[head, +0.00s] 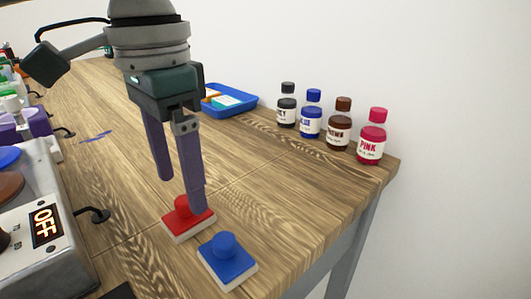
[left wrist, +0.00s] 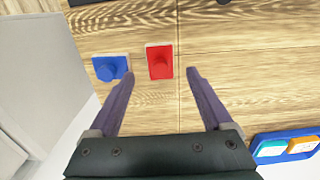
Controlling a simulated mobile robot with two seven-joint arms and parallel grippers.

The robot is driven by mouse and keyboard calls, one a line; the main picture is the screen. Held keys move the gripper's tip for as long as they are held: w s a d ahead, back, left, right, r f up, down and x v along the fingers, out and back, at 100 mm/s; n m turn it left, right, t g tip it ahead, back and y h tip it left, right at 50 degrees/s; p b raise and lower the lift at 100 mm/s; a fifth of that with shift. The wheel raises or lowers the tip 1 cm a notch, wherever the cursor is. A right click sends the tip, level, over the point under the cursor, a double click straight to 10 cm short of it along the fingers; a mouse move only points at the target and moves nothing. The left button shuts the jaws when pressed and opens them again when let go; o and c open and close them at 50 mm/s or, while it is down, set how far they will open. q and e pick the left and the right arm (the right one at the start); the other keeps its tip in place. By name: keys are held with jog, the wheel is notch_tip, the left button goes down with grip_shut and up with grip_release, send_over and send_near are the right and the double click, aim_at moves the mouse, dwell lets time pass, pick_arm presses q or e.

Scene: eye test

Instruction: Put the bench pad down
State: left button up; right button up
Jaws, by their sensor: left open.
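No pad that I can pick out for certain shows in either view. My left gripper (head: 182,192) is open and points down over the wooden bench (head: 290,180), with nothing between its fingers; it also shows in the left wrist view (left wrist: 159,73). In the head view its near finger partly covers a red block with a round knob (head: 176,222); I cannot tell whether they touch. The red block also shows in the left wrist view (left wrist: 160,62), just beyond and between the fingertips. A blue knobbed block (head: 227,262) sits beside it, also in the left wrist view (left wrist: 110,68).
A blue tray (head: 238,110) with small items lies at the back. Small bottles, including a pink one (head: 371,142), stand along the wall edge. A grey device reading OFF (head: 60,200) stands at left. A dark flat thing (head: 117,292) is cut off at the bottom.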

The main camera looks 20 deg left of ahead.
aim_at(184, 200)
pick_arm(q)
notch_tip(184, 200, up, 8)
jog(key=p, duration=0.1)
jog(key=shift+f, duration=0.1)
dwell(0.3)
